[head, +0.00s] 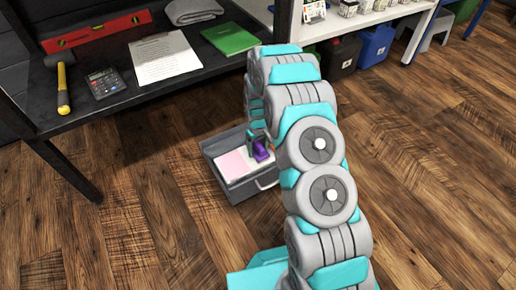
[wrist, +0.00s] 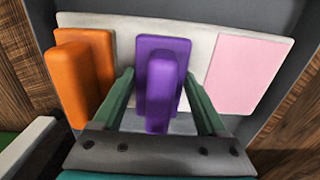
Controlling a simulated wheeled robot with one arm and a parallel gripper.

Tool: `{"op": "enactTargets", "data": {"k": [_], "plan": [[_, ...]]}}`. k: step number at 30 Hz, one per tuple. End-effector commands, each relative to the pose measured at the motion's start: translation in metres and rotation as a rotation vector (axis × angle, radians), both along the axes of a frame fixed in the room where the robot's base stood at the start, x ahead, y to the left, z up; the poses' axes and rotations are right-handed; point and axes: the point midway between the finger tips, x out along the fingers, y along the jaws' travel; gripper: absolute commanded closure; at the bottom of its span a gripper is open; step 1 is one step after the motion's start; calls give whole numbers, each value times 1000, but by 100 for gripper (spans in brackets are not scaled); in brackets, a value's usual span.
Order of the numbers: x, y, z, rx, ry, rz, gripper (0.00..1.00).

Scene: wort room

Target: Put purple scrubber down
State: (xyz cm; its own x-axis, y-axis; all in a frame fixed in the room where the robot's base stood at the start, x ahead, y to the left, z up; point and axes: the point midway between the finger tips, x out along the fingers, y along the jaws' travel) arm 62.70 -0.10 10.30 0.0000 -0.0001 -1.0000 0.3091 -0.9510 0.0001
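The purple scrubber (wrist: 158,80) has a flat base and a raised handle. In the wrist view it lies against the pale board between the orange scrubber and the pink pad. It also shows in the head view (head: 260,151), in the grey drawer-like bin. My gripper (wrist: 160,85) is down at it, one green finger on each side. Gaps show between the fingers and the handle, so it looks open around the scrubber. The fingertips reach close to the base edges, where contact is hard to judge. My arm hides part of the bin in the head view.
The grey bin (head: 268,182) stands on the wooden floor. It holds the orange scrubber (wrist: 74,85), the pink pad (wrist: 248,72) and the pale board (wrist: 205,35). A dark table (head: 140,98) stands behind at left. Floor in front is clear.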

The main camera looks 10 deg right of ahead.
Motion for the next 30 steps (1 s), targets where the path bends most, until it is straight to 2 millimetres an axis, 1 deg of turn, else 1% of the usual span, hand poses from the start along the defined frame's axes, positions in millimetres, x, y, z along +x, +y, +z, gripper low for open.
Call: {"op": "enactTargets", "data": {"k": [1,6,13,17,20,23,30], "plan": [[0,0,0,0,0,0,18],[0,0,0,0,0,0,1],[0,0,0,0,0,0,1],[0,0,4,0,0,0,1],[0,0,12,0,-1,0,1],[1,0,26,1,-2,0,1],[1,0,74,0,-3,0,1]]}}
